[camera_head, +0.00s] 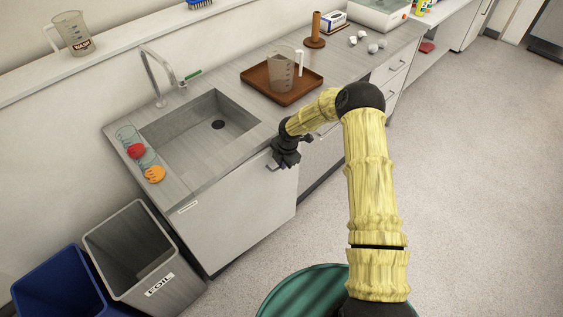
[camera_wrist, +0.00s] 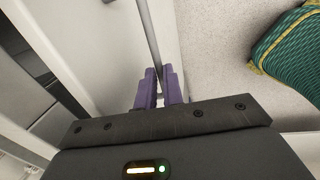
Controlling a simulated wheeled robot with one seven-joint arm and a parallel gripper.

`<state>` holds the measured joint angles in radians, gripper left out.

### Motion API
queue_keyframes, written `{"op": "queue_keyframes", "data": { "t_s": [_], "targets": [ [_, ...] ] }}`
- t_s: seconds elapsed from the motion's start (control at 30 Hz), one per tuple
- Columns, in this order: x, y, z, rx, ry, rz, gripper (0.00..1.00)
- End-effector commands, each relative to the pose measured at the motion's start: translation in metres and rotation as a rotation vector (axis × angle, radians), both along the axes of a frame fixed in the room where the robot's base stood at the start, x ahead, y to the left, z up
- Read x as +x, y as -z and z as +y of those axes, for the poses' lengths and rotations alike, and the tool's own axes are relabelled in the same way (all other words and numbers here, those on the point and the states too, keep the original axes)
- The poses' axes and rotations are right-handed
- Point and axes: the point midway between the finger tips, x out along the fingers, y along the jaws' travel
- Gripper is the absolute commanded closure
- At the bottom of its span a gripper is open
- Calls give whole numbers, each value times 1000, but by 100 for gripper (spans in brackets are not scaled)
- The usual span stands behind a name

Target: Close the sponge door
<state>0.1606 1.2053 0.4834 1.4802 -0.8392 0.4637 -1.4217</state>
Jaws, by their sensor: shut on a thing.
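The white cabinet door (camera_head: 236,218) under the sink carries a small label (camera_head: 188,207) at its upper left; the label is too small to read. My gripper (camera_head: 277,164) is at the door's upper right, beside a short grey handle (camera_head: 271,167). In the wrist view, my purple fingers (camera_wrist: 158,86) are closed around a thin grey bar (camera_wrist: 149,35), which appears to be the door's handle.
A brown tray (camera_head: 256,82) bears a jug (camera_head: 281,72). A grey FOIL bin (camera_head: 165,285) and a blue bin (camera_head: 60,290) stand left. Floor (camera_head: 460,190) is clear right.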

Motion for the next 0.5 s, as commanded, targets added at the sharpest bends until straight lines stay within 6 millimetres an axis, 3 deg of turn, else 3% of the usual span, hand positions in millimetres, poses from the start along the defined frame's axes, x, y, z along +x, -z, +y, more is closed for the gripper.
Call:
{"op": "queue_keyframes", "data": {
  "t_s": [0.03,0.1,0.17,0.5],
  "targets": [
    [-1,0,1,2,-1,2,100],
    [-1,0,1,2,-1,2,79],
    [-1,0,1,2,-2,2,69],
    [-1,-2,5,2,-8,0,69]
  ]
}}
